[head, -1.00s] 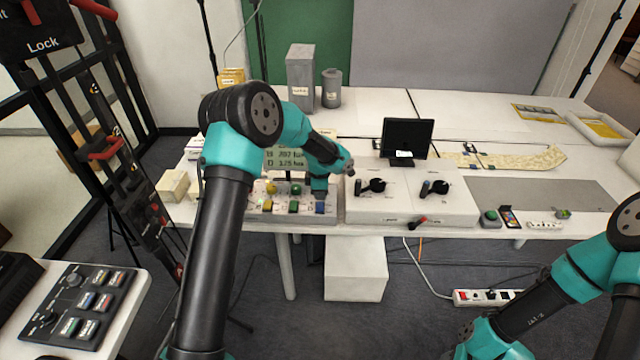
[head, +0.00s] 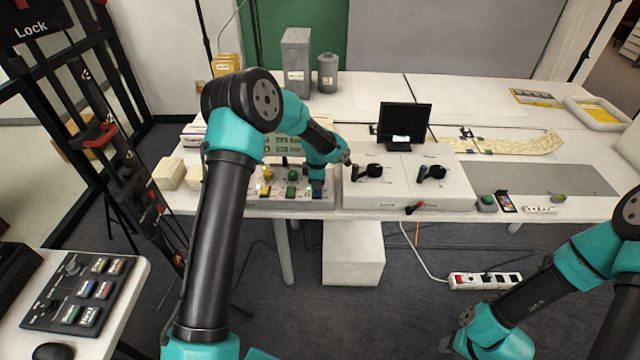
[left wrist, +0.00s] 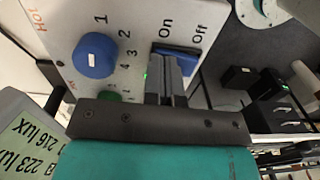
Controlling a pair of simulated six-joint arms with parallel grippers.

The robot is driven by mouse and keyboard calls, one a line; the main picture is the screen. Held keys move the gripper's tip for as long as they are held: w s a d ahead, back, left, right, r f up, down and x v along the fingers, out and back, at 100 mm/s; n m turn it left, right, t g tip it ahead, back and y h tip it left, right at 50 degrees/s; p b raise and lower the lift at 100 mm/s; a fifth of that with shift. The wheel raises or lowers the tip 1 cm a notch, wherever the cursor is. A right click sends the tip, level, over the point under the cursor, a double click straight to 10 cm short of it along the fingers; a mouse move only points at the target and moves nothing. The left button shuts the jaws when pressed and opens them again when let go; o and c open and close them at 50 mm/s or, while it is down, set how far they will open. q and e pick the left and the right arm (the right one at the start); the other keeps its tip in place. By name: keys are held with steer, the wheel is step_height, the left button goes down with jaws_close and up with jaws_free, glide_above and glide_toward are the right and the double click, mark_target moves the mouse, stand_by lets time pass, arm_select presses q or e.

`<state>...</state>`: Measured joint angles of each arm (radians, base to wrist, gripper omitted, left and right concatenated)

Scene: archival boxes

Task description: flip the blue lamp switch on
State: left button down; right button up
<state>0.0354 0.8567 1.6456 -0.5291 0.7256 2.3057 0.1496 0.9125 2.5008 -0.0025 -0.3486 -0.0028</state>
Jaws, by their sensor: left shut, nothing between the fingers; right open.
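The blue lamp switch (left wrist: 187,57) is a blue rocker on a light panel, with On and Off printed above it in the left wrist view. A round blue knob (left wrist: 95,55) with numbers sits beside it. My left gripper (left wrist: 166,64) is shut and empty, its fingertips over the rocker and partly hiding it. I cannot tell whether they touch it. In the head view my left gripper (head: 317,187) points down at the right end of the control panel (head: 265,206). My right gripper (head: 458,332) is open and empty at the lower right, away from the table.
A lux display (left wrist: 25,145) stands by the panel. Yellow and green controls lie left of the blue ones. A white box with black handles (head: 405,195) is just right of the panel. A small black screen (head: 405,122) stands behind it.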

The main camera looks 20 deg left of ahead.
arm_select(q)
steer(key=shift+s, duration=0.2)
steer(key=shift+s+d+r, duration=0.2)
steer(key=shift+s+r, duration=0.15)
steer(key=shift+s, duration=0.2)
step_height(320, 180, up, 14)
steer(key=w, duration=0.2)
steer(key=shift+a, duration=0.35)
steer(key=shift+s+f, duration=0.1)
stand_by(0.4)
